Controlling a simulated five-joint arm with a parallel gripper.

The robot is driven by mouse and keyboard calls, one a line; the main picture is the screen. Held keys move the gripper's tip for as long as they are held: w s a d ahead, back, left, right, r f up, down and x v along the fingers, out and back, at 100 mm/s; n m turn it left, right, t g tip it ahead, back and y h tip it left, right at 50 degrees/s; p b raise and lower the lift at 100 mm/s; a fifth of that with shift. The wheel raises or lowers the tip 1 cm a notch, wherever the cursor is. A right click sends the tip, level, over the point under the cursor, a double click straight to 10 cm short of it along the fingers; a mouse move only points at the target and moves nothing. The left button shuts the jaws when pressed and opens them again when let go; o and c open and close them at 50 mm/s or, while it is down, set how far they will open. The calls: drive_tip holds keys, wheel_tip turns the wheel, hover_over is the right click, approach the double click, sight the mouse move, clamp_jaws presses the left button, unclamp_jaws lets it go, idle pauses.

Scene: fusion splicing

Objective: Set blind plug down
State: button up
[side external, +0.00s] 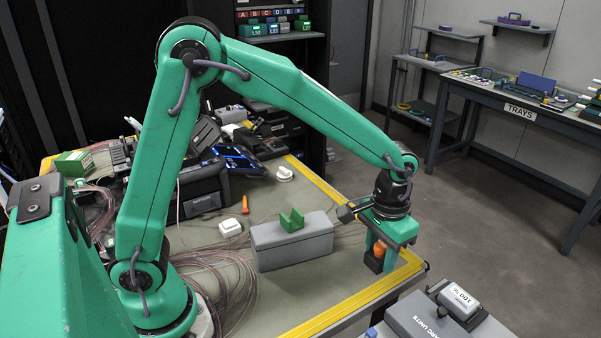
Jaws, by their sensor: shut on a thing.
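My gripper (381,254) points down near the yellow right edge of the table (320,289). It is shut on a small orange and dark piece, which I take to be the blind plug (378,251). The green fingers partly hide it. I cannot tell whether its lower end touches the table or hangs just above it. A grey block (290,248) with a green V-shaped holder (291,220) on top stands to the left of my gripper. The holder is empty.
A white puck (230,228), an orange tool (245,204) and loose fibres (215,264) lie left of the block. A dark splicer unit (203,186) stands behind. A grey case with a white box (459,302) is at front right. Bare table shows before the block.

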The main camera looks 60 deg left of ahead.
drive_tip(key=shift+s+d, duration=0.1)
drive_tip(key=shift+d, duration=0.1)
drive_tip(key=shift+a, duration=0.1)
drive_tip(key=w+a+f, duration=0.2)
drive_tip(key=a, duration=0.1)
drive_tip(key=w+a+f, duration=0.2)
drive_tip(key=a, duration=0.1)
drive_tip(key=w+a+f, duration=0.3)
drive_tip(key=shift+a, duration=0.15)
drive_tip(key=shift+f, duration=2)
drive_tip(key=shift+f, duration=0.15)
drive_tip(key=o, duration=1)
